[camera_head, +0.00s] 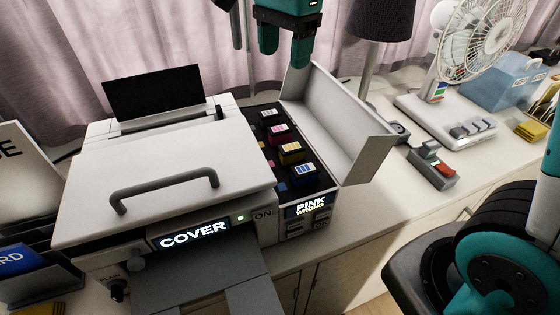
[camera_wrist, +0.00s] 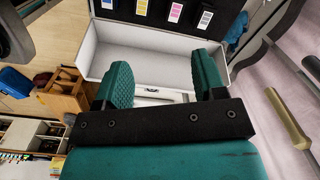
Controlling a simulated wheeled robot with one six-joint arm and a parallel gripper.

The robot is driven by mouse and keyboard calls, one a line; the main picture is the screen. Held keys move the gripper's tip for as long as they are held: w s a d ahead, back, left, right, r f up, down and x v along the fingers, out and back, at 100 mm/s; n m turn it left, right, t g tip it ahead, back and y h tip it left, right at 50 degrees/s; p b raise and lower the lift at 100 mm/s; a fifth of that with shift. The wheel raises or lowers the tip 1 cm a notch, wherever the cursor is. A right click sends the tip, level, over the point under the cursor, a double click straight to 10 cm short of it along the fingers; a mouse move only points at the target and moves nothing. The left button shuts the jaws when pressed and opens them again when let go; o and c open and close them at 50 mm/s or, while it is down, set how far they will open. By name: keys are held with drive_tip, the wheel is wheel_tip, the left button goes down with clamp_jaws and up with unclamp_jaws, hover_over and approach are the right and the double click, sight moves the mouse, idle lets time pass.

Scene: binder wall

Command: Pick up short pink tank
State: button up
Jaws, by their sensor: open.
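The pink tank (camera_head: 279,133) sits in the printer's open side bay, in a row between a black tank (camera_head: 272,118) and a yellow tank (camera_head: 291,152). A blue tank (camera_head: 304,174) is nearest the front. In the wrist view the pink tank's label (camera_wrist: 174,12) shows near the top edge. Its height against the others is hard to judge. My gripper (camera_head: 286,48) is open and empty, above and behind the bay. In the wrist view its teal fingers (camera_wrist: 164,85) are apart over the open white lid, away from the tanks.
The white printer (camera_head: 160,175) has a COVER display and a smaller display (camera_head: 311,205) reading PINK WRONG. Its side lid (camera_head: 340,120) stands open right of the bay. A dark lamp (camera_head: 378,40), a fan (camera_head: 485,35) and a grey device (camera_head: 432,165) stand right. Counter between is clear.

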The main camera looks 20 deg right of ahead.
drive_tip(key=w+f+m+b, duration=0.2)
drive_tip(key=w+f+m, duration=0.1)
drive_tip(key=w+m, duration=0.1)
drive_tip(key=p, duration=0.4)
approach(280, 128)
drive_tip(key=shift+m+h, duration=0.3)
drive_tip(key=f, duration=0.5)
drive_tip(key=shift+a+f, duration=0.1)
drive_tip(key=shift+a, duration=0.15)
wheel_tip(280, 128, down, 5)
drive_tip(key=shift+w+f+p, duration=0.1)
drive_tip(key=shift+p, duration=1)
drive_tip(key=shift+c, duration=0.5)
drive_tip(key=c, duration=0.9)
